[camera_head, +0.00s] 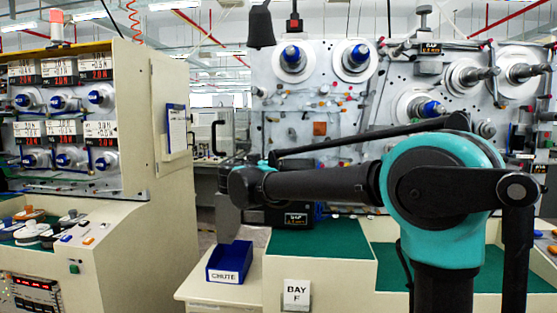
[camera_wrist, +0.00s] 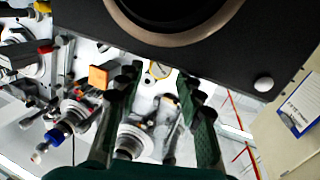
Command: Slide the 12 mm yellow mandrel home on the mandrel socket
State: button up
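My gripper (camera_wrist: 158,82) shows in the wrist view as two dark green, segmented fingers. They stand well apart, with nothing visibly clamped between them. A small yellow-rimmed round thing (camera_wrist: 160,70) shows beyond the fingertips against the white panel. I cannot tell if it is the yellow mandrel. A hollow grey metal fitting (camera_wrist: 131,145) shows between the fingers, farther back; I cannot tell if it is the mandrel socket. In the head view my arm stretches left across the bay, and my fingers cannot be made out.
White machine panels (camera_head: 315,80) carry several blue-tipped spindles (camera_head: 292,56). A blue CHUTE bin (camera_head: 229,262) stands on a low ledge by the BAY F sign (camera_head: 296,294). A cream cabinet (camera_head: 120,220) stands at left, with a gap before the bay. A large dark ringed body (camera_wrist: 220,40) fills the top of the wrist view.

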jog(key=x, duration=0.3)
jog(key=shift+w, duration=0.35)
jog(key=shift+c, duration=0.5)
grip_shut()
jog(key=shift+s, duration=0.1)
